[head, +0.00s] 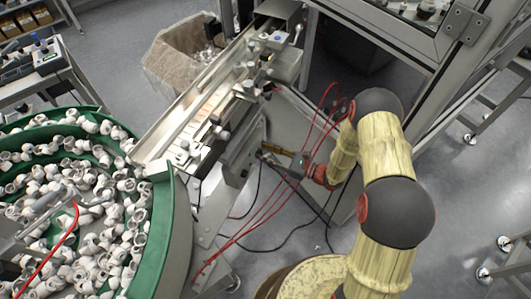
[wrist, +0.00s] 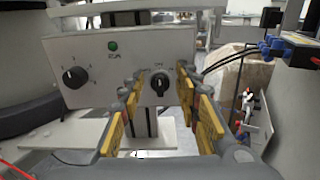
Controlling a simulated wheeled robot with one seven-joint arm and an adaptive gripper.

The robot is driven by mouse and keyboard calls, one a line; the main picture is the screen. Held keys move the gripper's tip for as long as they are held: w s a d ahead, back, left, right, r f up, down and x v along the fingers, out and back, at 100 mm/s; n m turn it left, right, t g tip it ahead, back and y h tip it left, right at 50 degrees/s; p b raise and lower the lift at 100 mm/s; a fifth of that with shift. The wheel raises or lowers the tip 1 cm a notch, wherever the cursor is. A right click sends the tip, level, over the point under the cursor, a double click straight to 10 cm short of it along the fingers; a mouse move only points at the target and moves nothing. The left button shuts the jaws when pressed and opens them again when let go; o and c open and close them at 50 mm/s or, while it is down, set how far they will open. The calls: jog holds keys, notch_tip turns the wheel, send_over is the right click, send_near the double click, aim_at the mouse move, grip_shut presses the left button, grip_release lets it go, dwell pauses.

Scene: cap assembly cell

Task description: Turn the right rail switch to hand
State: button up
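A light grey control panel (wrist: 90,60) fills the middle of the wrist view. It carries a black dial knob (wrist: 75,77) with a scale on the left, a small green lamp (wrist: 113,46), and a black rotary switch (wrist: 160,84) on the right with a light pointer mark, roughly upright. In the head view my gripper (head: 268,153) is at the rail's side, and the switch cannot be made out.
A green-walled bowl feeder (head: 178,225) full of white caps stands at left in the head view. A sloping rail (head: 190,100) runs above the panel area. Red and black cables hang near my arm. A metal frame (head: 385,30) stands behind my arm.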

jog(key=c, duration=0.4)
grip_shut()
